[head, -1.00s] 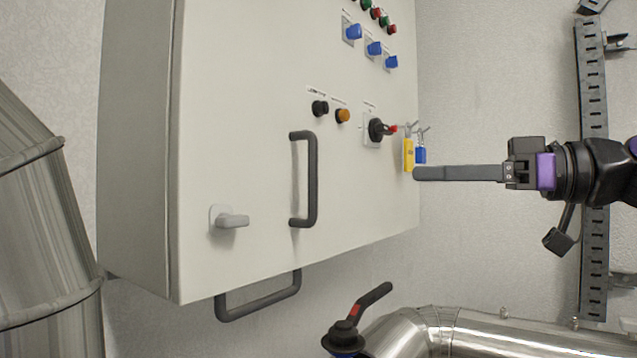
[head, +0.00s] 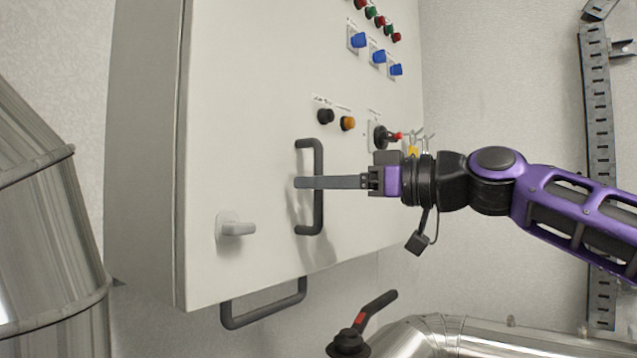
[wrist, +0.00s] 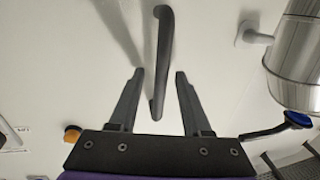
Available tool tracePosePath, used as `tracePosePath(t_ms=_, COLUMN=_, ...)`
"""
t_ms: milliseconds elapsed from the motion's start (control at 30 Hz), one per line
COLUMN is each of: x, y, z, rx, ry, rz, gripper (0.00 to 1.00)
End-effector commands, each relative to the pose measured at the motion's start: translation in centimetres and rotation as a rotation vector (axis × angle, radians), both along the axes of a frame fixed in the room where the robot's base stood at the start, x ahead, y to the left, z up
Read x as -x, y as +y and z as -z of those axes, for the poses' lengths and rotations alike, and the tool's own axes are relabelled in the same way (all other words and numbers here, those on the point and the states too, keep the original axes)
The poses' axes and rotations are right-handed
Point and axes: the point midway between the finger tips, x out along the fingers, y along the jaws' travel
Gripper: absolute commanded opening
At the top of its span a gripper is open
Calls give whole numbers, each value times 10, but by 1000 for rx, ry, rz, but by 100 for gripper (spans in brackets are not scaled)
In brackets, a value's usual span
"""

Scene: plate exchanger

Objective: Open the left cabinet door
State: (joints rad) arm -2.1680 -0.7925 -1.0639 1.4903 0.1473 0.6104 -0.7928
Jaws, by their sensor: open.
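The cabinet door (head: 250,100) is a pale front panel that looks shut against the cabinet body (head: 145,150). A dark grey bar handle (head: 319,215) stands upright on it and also shows in the wrist view (wrist: 164,40). A light grey latch (head: 236,229) sits on the door, left of and below the handle. My gripper (head: 299,182) is level with the handle's middle, its fingers reaching across it in the head view. In the wrist view the open fingers (wrist: 160,74) lie on either side of the bar with gaps. Whether either finger touches it cannot be told.
Buttons and blue switches (head: 378,56) sit on the panel above. A dark rotary switch (head: 383,137) is close to my wrist. A second bar handle (head: 262,315) hangs under the cabinet, near a valve lever (head: 372,308) and steel pipe (head: 450,340). Another large pipe (head: 50,210) stands left.

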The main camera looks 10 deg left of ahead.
Motion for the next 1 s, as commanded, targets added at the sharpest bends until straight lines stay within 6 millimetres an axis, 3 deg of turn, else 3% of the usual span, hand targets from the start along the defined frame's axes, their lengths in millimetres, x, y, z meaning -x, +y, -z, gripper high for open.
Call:
tracePosePath(t_ms=333, x=-1, y=5, z=0, rx=-1, ry=-1, rz=0, gripper=48)
tracePosePath(t_ms=600, x=-1, y=5, z=0, rx=0, ry=0, rz=0, gripper=2)
tracePosePath(t_ms=1000, x=-1, y=4, z=0, rx=0, ry=0, rz=0, gripper=0)
